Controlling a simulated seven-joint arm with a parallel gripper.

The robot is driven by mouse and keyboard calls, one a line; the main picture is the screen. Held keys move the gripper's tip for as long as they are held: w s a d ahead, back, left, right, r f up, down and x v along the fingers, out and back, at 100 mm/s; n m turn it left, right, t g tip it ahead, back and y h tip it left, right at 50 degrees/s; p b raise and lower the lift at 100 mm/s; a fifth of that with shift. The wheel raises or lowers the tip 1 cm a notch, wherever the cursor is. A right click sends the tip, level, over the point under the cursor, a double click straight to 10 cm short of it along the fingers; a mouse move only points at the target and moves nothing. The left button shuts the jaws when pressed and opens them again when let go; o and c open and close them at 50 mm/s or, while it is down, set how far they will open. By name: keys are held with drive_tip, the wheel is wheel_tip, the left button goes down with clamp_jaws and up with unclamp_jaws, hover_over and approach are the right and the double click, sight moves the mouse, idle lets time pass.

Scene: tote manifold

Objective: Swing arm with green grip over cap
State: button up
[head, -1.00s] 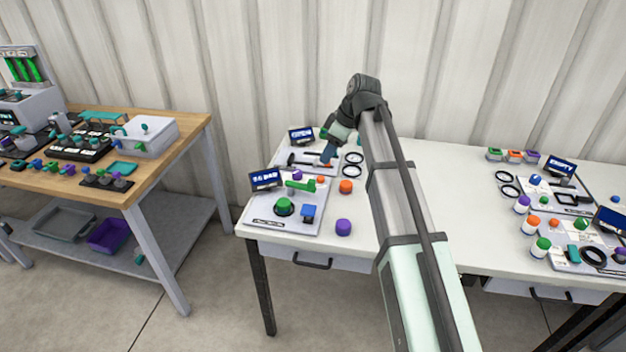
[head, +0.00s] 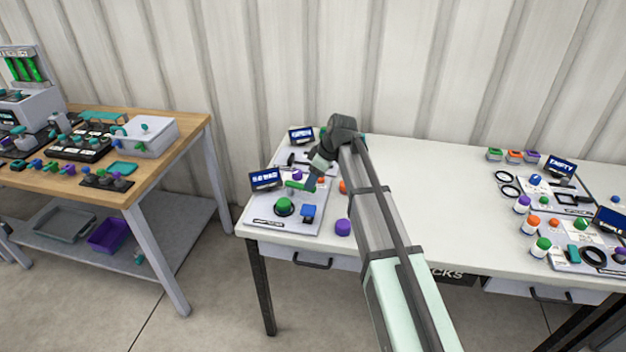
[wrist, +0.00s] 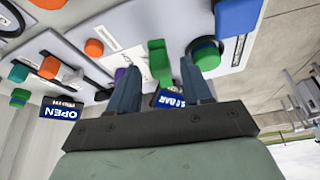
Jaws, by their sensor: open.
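The swing arm with the green grip (head: 297,186) lies on the front grey panel at the left end of the white table. In the wrist view the green grip (wrist: 158,62) shows beyond the gap between my fingers. The green round cap (head: 284,208) sits in a dark ring on the same panel, and it also shows in the wrist view (wrist: 207,56), partly behind one finger. My gripper (head: 309,185) is open and empty, pointing down just above and beside the green grip. Whether it touches the grip cannot be told.
A blue block (head: 308,211) stands on the panel beside the cap. A loose purple cap (head: 343,227) stands right of the panel. A small screen (head: 265,180) stands at its back left. A second panel with an "OPEN" screen (wrist: 60,109) lies behind. The table's middle is clear.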

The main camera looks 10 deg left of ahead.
drive_tip(key=shift+a+f, duration=0.2)
drive_tip(key=shift+f, duration=0.3)
drive_tip(key=shift+c, duration=0.2)
clamp_jaws()
